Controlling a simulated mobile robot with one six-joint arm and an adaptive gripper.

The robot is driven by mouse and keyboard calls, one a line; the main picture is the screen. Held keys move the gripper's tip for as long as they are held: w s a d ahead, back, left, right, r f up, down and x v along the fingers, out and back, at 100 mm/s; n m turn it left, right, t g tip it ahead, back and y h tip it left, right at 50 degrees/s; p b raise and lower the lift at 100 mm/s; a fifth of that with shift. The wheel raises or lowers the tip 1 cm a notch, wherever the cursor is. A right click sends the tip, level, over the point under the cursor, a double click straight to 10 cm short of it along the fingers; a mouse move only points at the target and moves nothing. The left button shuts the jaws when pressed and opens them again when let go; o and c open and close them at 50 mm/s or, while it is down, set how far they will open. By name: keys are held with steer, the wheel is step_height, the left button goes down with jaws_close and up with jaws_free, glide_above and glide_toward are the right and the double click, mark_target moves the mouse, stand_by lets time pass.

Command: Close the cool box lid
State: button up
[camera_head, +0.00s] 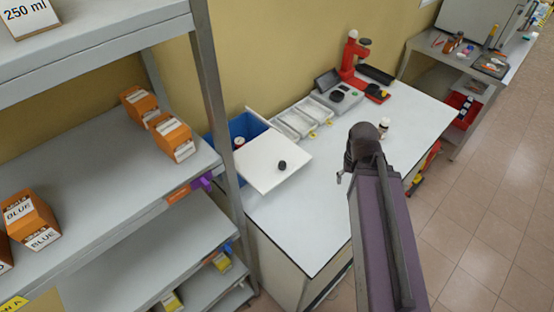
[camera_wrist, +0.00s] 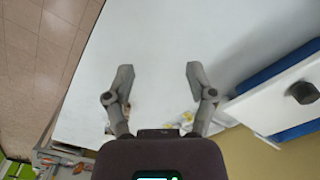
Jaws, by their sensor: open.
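The cool box (camera_head: 240,126) is a blue box at the back left of the white bench, next to the shelf. Its white lid (camera_head: 262,178) with a black knob (camera_head: 282,165) lies off to the box's front right, leaving the back left part open. A small bottle with a dark red top (camera_head: 239,142) shows in the opening. In the wrist view the lid (camera_wrist: 262,108), its knob (camera_wrist: 303,92) and the blue box (camera_wrist: 275,68) show at the right. My gripper (camera_wrist: 157,74) is open and empty over the bare bench top, to the lid's right in the head view.
White trays (camera_head: 300,118), a grey instrument (camera_head: 335,95) and a red stand (camera_head: 352,60) line the back of the bench (camera_head: 310,215). A small bottle (camera_head: 384,127) stands beyond my arm. A metal shelf (camera_head: 205,90) with orange boxes rises at the left. The bench front is clear.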

steer(key=shift+f+b, duration=0.35)
steer(key=shift+f, duration=0.2)
steer(key=c, duration=0.3)
step_height(320, 180, down, 3)
steer(key=b, duration=0.3)
jaws_close()
steer(key=shift+f+b, duration=0.55)
